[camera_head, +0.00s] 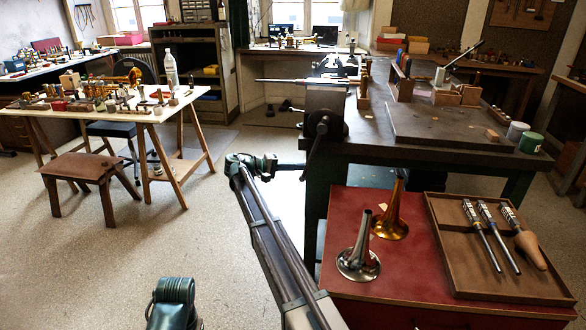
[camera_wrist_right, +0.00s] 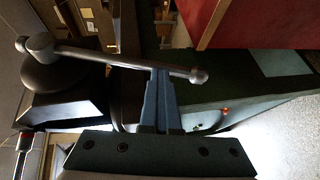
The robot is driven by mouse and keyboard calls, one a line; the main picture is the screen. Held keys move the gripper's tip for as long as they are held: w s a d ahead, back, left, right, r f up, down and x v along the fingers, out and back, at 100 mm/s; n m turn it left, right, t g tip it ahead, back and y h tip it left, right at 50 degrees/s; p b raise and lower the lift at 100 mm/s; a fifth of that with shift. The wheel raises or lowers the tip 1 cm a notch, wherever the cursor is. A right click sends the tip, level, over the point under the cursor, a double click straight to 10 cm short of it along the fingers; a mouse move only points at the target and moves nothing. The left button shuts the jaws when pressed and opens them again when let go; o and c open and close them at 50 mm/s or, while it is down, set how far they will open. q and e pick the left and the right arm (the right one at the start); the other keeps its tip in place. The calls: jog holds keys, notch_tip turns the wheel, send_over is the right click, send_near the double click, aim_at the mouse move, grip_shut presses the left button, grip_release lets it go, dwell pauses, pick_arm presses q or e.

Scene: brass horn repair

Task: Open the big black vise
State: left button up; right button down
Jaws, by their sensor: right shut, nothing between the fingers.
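The big black vise (camera_head: 325,125) is mounted at the left front corner of the dark workbench. In the head view my right gripper (camera_head: 302,166) is small beside the handle's lower part.
A red-topped cabinet (camera_head: 400,264) stands front right with two horn bells (camera_head: 359,250) and a brown tray (camera_head: 466,280) of tools. The workbench (camera_head: 420,150) carries boards and cans. A white trestle table (camera_head: 150,110) is at left. The floor between is open.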

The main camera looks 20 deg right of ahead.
pick_arm(q)
jog(key=shift+f, duration=0.15)
pick_arm(e)
jog(key=shift+s+d+f, duration=0.1)
jog(key=shift+d+f, duration=0.05)
jog(key=shift+d, duration=0.05)
dwell(0.4)
